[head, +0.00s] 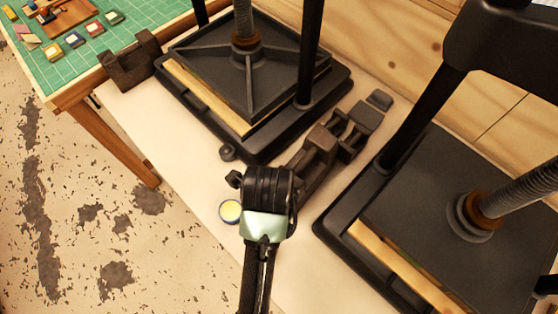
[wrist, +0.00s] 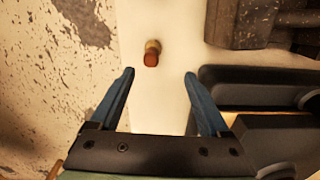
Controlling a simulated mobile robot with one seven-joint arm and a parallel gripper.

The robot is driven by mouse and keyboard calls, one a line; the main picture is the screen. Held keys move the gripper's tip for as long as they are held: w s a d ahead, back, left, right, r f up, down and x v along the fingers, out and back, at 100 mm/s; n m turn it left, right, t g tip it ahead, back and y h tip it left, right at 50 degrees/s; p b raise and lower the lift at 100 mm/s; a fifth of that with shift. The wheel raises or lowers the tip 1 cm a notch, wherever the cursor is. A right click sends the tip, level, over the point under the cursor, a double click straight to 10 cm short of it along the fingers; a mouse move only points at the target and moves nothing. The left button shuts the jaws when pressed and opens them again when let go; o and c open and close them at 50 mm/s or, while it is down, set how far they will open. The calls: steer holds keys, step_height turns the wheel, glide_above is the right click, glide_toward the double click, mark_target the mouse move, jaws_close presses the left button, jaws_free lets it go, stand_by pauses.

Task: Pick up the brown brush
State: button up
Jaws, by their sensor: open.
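In the wrist view, a small brown piece (wrist: 151,57) with a tan far end sits on the pale tabletop, close to the edge above the floor. It looks like the brown brush, seen nearly end-on, though its full shape is hard to tell. My gripper (wrist: 160,75) has its two blue fingers spread wide with nothing between them. The brown piece shows just beyond the fingertips, slightly left of the middle of the gap, apart from both fingers. In the head view I cannot make out the brush or my fingertips; my arm blocks part of the table.
Black presses stand at the back (head: 185,110) and right (head: 335,230). A dark vise-like block (head: 318,150) lies between them. A green cutting mat (head: 60,85) with small items is at upper left. The table's left edge drops to floor.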

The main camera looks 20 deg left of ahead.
steer(key=f, duration=0.4)
steer(key=s+f, duration=0.1)
steer(key=f, duration=0.2)
steer(key=shift+f, duration=0.1)
steer(key=shift+s+a+f+p, duration=0.1)
steer(key=shift+s+f+p, duration=0.1)
steer(key=shift+f, duration=0.65)
steer(key=shift+s+d+f+p, duration=0.1)
steer(key=shift+f+p, duration=0.15)
steer(key=shift+f, duration=0.65)
steer(key=shift+s+a+f+p, duration=0.1)
steer(key=shift+f+p, duration=0.1)
steer(key=shift+f, duration=0.65)
steer(key=shift+c, duration=0.2)
jaws_close()
